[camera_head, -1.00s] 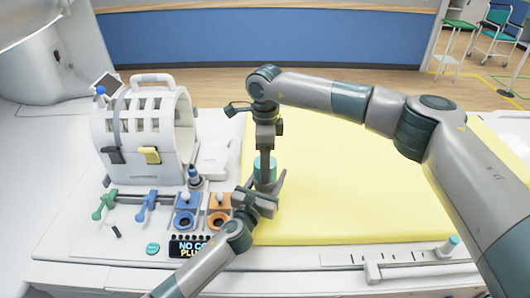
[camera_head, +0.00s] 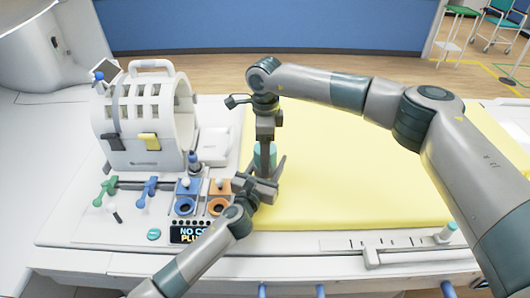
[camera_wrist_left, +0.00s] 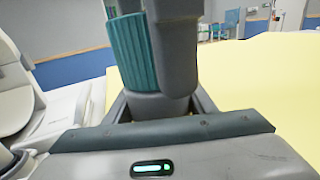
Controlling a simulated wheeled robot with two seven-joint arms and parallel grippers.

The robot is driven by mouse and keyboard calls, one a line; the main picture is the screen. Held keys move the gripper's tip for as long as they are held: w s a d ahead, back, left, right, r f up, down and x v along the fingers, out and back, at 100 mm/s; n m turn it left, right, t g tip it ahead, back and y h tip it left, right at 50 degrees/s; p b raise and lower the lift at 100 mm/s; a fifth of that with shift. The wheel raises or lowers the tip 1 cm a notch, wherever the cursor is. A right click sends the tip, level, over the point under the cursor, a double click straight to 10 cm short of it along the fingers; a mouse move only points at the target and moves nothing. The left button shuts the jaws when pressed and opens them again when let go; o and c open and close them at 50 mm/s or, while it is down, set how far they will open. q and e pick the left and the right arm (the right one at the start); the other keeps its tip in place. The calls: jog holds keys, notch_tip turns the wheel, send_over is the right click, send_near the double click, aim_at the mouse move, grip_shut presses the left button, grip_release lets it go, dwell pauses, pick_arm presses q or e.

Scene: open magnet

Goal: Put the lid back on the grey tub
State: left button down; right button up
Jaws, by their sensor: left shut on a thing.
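A teal ribbed lid (camera_wrist_left: 130,52) stands upright at the middle of the left wrist view, partly behind a grey finger of my right gripper. Below it, a rounded grey body, which looks like the grey tub (camera_wrist_left: 155,106), sits between the fingers of my left gripper (camera_wrist_left: 160,112). I cannot tell whether lid and tub touch. In the head view the lid (camera_head: 258,160) shows as a small teal patch at the yellow pad's left edge. My right gripper (camera_head: 267,160) reaches down over it; its hold is unclear. My left gripper (camera_head: 260,186) is just below, shut on the tub, which is mostly hidden there.
A white barred, cage-like coil (camera_head: 145,115) stands on the left. In front of it are green and blue handles (camera_head: 148,190), blue and orange ring blocks (camera_head: 186,200) and a dark display (camera_head: 188,234). The yellow pad (camera_head: 350,190) is clear to the right.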

pick_arm(q)
jog(key=shift+f, duration=0.25)
pick_arm(e)
notch_tip(320, 180, up, 12)
dwell(0.7)
pick_arm(q)
jog(key=c, duration=0.7)
grip_release()
jog(key=shift+r, duration=0.1)
jog(key=shift+s, duration=0.1)
jog(key=b+v, duration=0.2)
jog(key=v, duration=1.5)
jog(key=shift+s+b, duration=0.1)
jog(key=shift+b, duration=0.3)
pick_arm(e)
notch_tip(320, 180, down, 3)
jog(key=shift+r, duration=0.1)
